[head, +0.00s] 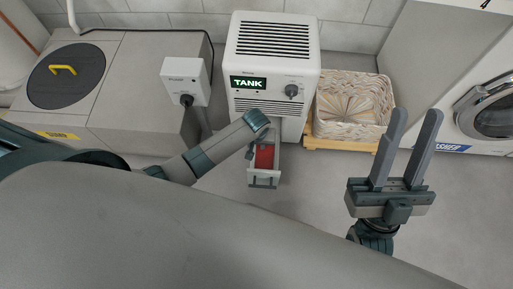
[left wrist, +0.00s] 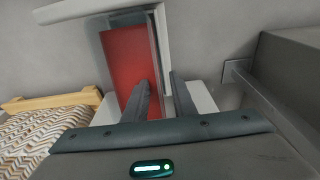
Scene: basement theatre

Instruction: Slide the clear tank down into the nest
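The clear tank (head: 255,171) shows in the head view below the front of the white TANK machine (head: 275,65), with a red area (head: 264,157) inside its frame. In the left wrist view the red area (left wrist: 124,62) fills the tank's middle, and a pale side wall (left wrist: 159,45) runs down toward my fingers. My left gripper (left wrist: 160,90) is at this wall, one finger over the red side and one outside; whether they touch it is unclear. My right gripper (head: 413,125) is open and empty, away to the right. I cannot make out the nest.
A woven basket (head: 350,103) on a wooden base stands right of the machine. A washer (head: 490,110) is at the far right. A grey box with a round dark lid (head: 67,75) and a white pump unit (head: 186,80) stand left. The floor in front is clear.

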